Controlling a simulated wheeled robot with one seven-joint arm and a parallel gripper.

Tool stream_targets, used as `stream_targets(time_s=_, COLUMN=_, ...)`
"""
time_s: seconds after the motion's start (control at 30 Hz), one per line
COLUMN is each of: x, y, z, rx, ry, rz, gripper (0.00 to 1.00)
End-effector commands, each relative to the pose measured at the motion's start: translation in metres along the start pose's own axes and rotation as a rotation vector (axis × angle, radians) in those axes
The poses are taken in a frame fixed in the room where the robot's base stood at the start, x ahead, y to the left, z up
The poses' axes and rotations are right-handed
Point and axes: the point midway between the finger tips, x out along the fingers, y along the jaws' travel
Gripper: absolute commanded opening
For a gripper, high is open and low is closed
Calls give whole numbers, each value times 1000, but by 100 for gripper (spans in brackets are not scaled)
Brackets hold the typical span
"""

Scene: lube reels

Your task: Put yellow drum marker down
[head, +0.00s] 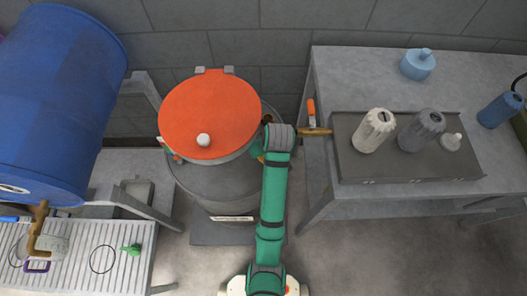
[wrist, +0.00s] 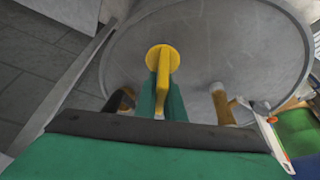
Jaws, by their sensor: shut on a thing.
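The yellow drum marker (wrist: 161,58) shows in the wrist view, with a round flat head and a narrow stem. My gripper (wrist: 162,92) is shut on its stem, with a green finger on each side. A large round grey metal surface (wrist: 215,50) lies behind the marker; I cannot tell whether they touch. In the head view, my green arm reaches to the right side of the grey drum (head: 220,185) with the orange lid (head: 208,110).
A grey bench (head: 350,75) at right carries a dark tray (head: 375,172) with several containers. A brown tap with an orange handle (head: 311,109) juts left from it. A blue drum (head: 55,95) lies at upper left above a ribbed drain tray (head: 80,270).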

Motion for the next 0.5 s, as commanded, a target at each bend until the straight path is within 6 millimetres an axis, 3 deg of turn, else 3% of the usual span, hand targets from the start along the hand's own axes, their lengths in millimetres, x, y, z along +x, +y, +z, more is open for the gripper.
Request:
stream_targets(time_s=0.3, x=29, y=-2, z=11, rx=0, ry=-3, rz=-2, gripper=0)
stream_targets(time_s=0.5, x=33, y=0, z=13, rx=1, ry=0, rz=0, gripper=0)
